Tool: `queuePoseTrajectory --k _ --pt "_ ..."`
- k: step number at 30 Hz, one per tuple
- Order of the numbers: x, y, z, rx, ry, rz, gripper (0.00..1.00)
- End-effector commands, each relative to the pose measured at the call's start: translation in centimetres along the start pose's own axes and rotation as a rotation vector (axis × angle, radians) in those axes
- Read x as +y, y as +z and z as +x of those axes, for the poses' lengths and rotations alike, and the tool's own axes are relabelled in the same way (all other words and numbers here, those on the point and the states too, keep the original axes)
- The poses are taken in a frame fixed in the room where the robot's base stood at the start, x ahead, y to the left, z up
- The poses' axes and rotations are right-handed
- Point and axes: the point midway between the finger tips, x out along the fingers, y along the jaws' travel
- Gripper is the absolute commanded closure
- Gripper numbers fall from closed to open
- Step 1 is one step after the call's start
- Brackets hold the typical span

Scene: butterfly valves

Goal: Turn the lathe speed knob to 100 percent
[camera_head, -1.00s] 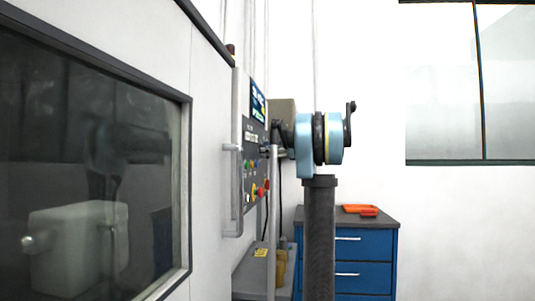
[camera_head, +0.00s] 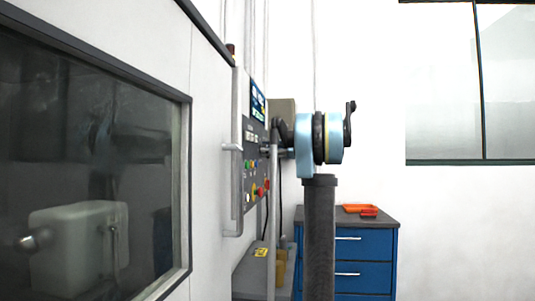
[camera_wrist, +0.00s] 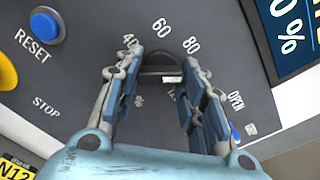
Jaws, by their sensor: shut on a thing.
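The lathe speed knob (camera_wrist: 160,68) is a dark round knob on the grey panel in the wrist view. Printed numbers 40, 60 and 80 run around it, with a partly hidden number at its lower right. My gripper (camera_wrist: 161,66) has one finger on each side of the knob and is shut on it. The fingers cover the knob's sides, and I cannot tell its exact setting. In the head view, my gripper (camera_head: 268,152) reaches the control panel (camera_head: 250,190) from the right. The knob itself is hidden there.
A blue RESET button (camera_wrist: 47,25) and a yellow button (camera_wrist: 5,72) sit left of the knob. A display (camera_wrist: 290,35) showing a percent sign is at upper right. The lathe door handle (camera_head: 232,190) stands out left of the panel. A blue drawer cabinet (camera_head: 350,250) stands behind.

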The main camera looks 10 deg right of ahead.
Motion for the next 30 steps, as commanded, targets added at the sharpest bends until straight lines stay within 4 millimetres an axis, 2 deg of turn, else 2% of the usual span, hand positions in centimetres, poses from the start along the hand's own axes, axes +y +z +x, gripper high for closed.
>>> queuePoseTrajectory --k 6,7,9,10,22,26,30 --pt "0.0 0.0 0.0 0.0 -0.001 0.0 0.87" --pt "0.0 0.0 0.0 0.0 -0.001 0.0 0.61" --pt "0.0 0.0 0.0 0.0 -0.001 0.001 0.45" --pt "0.0 0.0 0.0 0.0 -0.001 0.001 0.42" --pt "0.0 0.0 -0.4 0.001 -0.001 0.001 0.42" --pt "-0.1 -0.1 -1.8 0.002 -0.002 0.001 0.42" --pt "-0.1 -0.1 -4.3 0.003 -0.003 0.001 0.42"
